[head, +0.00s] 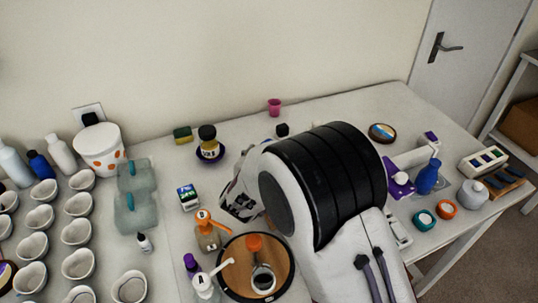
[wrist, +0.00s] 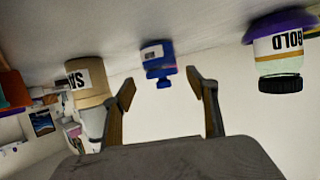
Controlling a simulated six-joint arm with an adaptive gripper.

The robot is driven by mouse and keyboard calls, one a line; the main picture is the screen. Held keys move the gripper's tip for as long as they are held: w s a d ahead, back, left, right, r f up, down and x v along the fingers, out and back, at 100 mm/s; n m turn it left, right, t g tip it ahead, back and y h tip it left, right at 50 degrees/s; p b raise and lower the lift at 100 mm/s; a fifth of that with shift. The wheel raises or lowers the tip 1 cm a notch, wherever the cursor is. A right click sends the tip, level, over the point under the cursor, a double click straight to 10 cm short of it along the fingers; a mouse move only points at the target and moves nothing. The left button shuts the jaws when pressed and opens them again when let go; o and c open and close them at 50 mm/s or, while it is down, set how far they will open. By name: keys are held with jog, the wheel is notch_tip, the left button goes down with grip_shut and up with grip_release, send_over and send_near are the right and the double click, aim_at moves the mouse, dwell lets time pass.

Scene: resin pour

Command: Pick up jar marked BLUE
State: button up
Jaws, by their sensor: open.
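A blue jar (wrist: 166,58) with a pale label stands near the top middle of the wrist view, which looks upside down. Its label is too small to read. My gripper (wrist: 160,88) is open, with one finger on each side of the jar's cap in the picture; I cannot tell how far off the jar is. Nothing is held. In the head view my gripper (head: 240,196) is partly hidden by my arm, and I cannot make out the blue jar there.
A jar marked GOLD (wrist: 283,50) with a black lid sits on a purple base; it also shows in the head view (head: 208,139). A tan jar with a label starting SA (wrist: 88,95) stands on the other side. A pink cup (head: 274,106) stands near the wall.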

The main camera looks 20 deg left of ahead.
jog(key=shift+f+x, duration=0.2)
jog(key=shift+x, duration=2.2)
jog(key=shift+s+a, duration=0.1)
jog(key=shift+a, duration=0.05)
jog(key=c, duration=1.3)
